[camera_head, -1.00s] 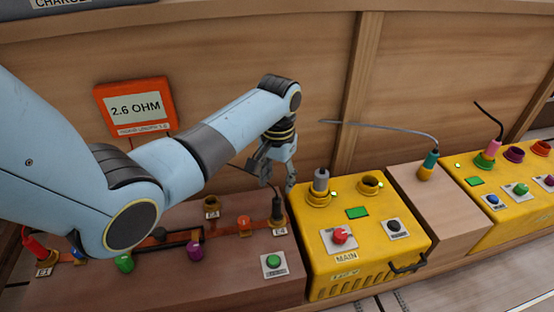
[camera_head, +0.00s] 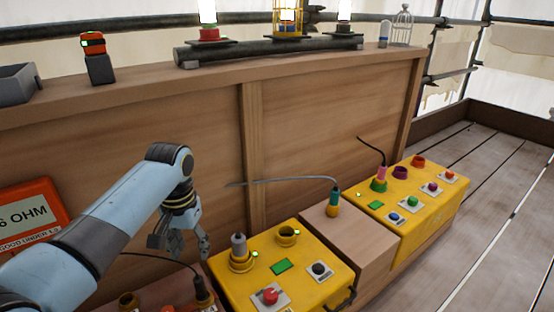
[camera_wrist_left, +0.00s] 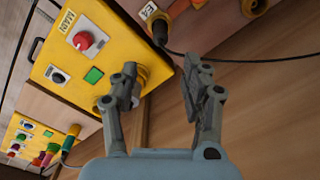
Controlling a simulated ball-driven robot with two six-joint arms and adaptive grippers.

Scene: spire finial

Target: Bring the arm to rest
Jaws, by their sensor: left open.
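My left gripper (camera_head: 182,243) hangs fingers-down in the head view, just left of the yellow MAIN box (camera_head: 330,290) and in front of the wooden panel. In the left wrist view its two fingers (camera_wrist_left: 158,100) stand apart with nothing between them. The MAIN box also shows in the left wrist view (camera_wrist_left: 110,30), beyond the left finger. A black plug (camera_head: 202,290) with a cable sits below the gripper, and it shows near the E4 label in the wrist view (camera_wrist_left: 160,32). My right gripper is not in view.
A grey plug (camera_head: 239,248) stands in the MAIN box. A wooden block (camera_head: 350,235) with a teal plug (camera_head: 334,198) and a second yellow box (camera_head: 425,205) stand to the right. Lamps (camera_head: 208,25) stand on the ledge above. Open plank floor (camera_head: 510,170) lies at right.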

